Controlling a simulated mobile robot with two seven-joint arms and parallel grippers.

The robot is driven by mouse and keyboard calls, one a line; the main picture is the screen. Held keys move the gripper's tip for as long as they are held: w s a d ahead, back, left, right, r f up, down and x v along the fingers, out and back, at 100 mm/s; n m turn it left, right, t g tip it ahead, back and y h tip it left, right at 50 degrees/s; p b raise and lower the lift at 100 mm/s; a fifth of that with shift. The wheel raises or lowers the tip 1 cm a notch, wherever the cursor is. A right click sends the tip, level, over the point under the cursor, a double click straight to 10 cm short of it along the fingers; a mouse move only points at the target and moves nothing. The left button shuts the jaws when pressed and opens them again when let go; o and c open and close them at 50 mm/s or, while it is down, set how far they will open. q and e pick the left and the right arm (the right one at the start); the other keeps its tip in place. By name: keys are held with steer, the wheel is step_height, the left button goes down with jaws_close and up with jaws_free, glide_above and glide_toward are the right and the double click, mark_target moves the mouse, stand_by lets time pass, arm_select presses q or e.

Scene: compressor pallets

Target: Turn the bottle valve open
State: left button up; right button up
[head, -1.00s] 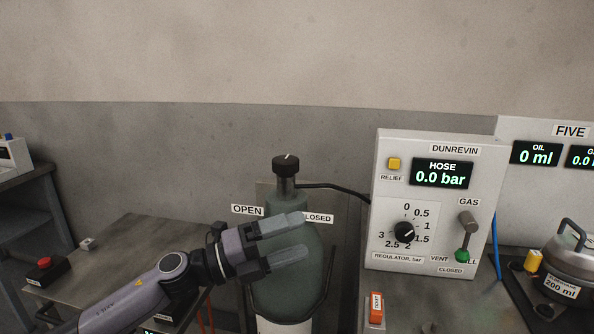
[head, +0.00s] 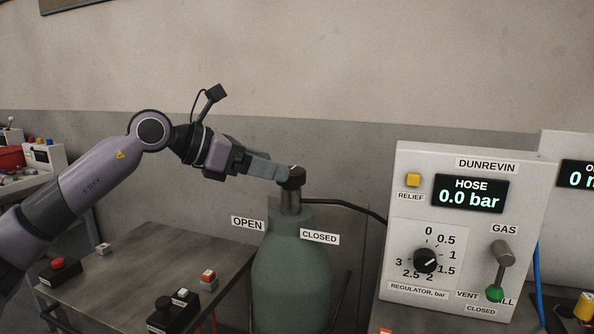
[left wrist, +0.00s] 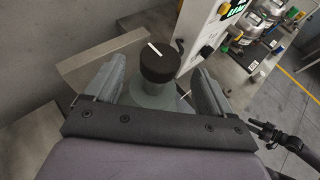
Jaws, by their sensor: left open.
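The green gas bottle (head: 290,275) stands upright between the metal table and the panel. Its black valve knob (head: 291,178) sits on top, with a white mark on its upper face. In the left wrist view the knob (left wrist: 157,61) lies between the two fingers, a little beyond them. My left gripper (head: 283,172) is open at the knob's left side; I cannot tell whether a finger touches it. OPEN (head: 248,223) and CLOSED (head: 319,236) labels flank the bottle neck. My right gripper is not in view.
The DUNREVIN panel (head: 465,165) at the right reads HOSE 0.0 bar. A black hose (head: 345,207) runs from the bottle neck to it. The metal table (head: 135,275) at the left carries several small switches. Clear wall lies above the bottle.

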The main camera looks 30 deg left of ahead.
mark_target(291, 179)
arm_select(q)
steer(key=p+x, duration=0.1)
steer(key=x, duration=0.3)
steer(key=shift+w+d, duration=0.2)
steer(key=shift+w, duration=0.05)
steer(key=shift+w+d+f, duration=0.25)
steer(key=shift+w, duration=0.15)
steer(key=c, duration=1)
